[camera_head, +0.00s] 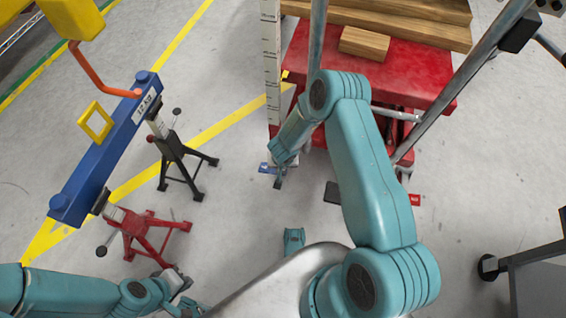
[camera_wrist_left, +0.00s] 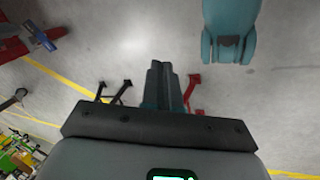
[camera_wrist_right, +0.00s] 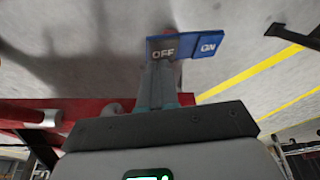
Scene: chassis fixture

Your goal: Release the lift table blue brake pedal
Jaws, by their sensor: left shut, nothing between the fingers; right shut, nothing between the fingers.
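The blue brake pedal (camera_wrist_right: 186,46) fills the upper middle of the right wrist view, with an OFF part at left and an ON part at right. In the head view the pedal (camera_head: 265,168) shows low beside the red lift table (camera_head: 425,65). My right gripper (camera_wrist_right: 163,80) is shut and empty. Its fingertips overlap the OFF part's lower edge in the picture; whether they touch cannot be told. In the head view my right gripper (camera_head: 279,181) is beside the pedal. My left gripper (camera_wrist_left: 160,68) is shut and empty, low at left in the head view (camera_head: 184,286).
A wooden block (camera_head: 364,42) lies on the lift table. A blue beam (camera_head: 105,155) hangs at left from an orange hook (camera_head: 92,72). A black stand (camera_head: 180,160) and a red stand (camera_head: 148,232) are on the floor under it. Open floor (camera_head: 240,215) lies between.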

